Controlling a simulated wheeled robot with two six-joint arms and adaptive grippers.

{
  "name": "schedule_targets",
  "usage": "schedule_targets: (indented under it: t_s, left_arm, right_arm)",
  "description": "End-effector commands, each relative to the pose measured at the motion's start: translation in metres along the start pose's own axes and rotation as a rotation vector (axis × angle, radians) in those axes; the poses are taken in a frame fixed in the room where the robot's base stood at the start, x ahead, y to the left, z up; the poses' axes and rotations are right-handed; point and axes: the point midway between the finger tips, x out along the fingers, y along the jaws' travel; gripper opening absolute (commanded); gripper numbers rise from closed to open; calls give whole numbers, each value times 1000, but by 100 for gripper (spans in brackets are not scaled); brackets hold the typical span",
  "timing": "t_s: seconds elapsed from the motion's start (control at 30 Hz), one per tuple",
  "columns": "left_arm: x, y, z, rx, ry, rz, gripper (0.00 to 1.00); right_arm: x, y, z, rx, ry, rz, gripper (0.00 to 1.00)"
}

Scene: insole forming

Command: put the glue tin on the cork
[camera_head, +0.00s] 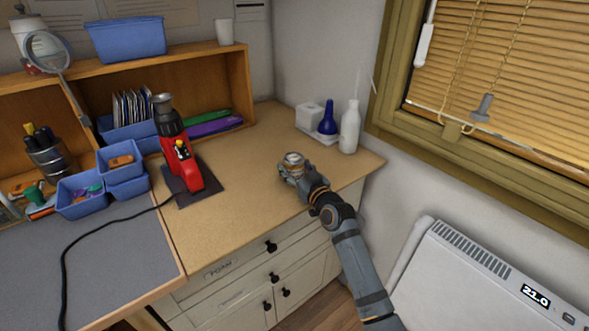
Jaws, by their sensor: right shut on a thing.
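My right gripper (290,170) is at the front right of the tan worktop, its arm coming in from the lower right. It is shut on a small metallic round-topped thing, which looks like the glue tin (293,157). The fingers hide the tin's lower part, and I cannot tell whether it touches the surface. The tan speckled surface (235,165) under and around it looks like cork; I see no separate cork piece. My left gripper is not in view.
A red heat tool (181,163) stands on a dark pad to the left, its black cable (95,235) running forward. A white bottle (349,128) and blue bottle (328,118) stand at the back right. Blue bins (80,196) stand at left. The middle surface is clear.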

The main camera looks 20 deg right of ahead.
Motion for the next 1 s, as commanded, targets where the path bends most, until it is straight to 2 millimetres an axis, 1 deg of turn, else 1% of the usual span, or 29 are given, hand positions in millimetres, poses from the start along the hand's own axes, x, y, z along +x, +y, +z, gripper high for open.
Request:
schedule_targets:
  t_s: [0.03, 0.23, 0.33, 0.37, 0.5, 0.53, 0.8, 0.87, 0.93, 1.0]
  left_arm:
    - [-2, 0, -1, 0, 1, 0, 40]
    - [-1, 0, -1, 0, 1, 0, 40]
    - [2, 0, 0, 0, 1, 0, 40]
    - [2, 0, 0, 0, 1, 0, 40]
    - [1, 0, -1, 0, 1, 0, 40]
    - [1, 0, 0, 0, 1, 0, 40]
    - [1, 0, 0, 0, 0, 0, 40]
    - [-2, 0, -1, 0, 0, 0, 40]
    - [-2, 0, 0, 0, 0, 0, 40]
    - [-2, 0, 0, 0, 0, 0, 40]
  right_arm:
    - [-1, 0, 4, 2, -6, 0, 17]
    - [-2, 0, 5, 1, -4, 1, 17]
    - [-2, 0, 9, 1, -4, 1, 17]
    - [-2, 0, 9, 1, -6, 0, 59]
    - [-2, 0, 8, 1, -6, 1, 78]
    - [-2, 0, 8, 1, -6, 1, 80]
    - [-2, 0, 8, 1, -6, 1, 80]
    - [-2, 0, 4, 1, -5, 1, 80]
    - [-8, 1, 6, -1, -6, 1, 80]
    - [-21, 1, 6, -1, -7, 1, 80]
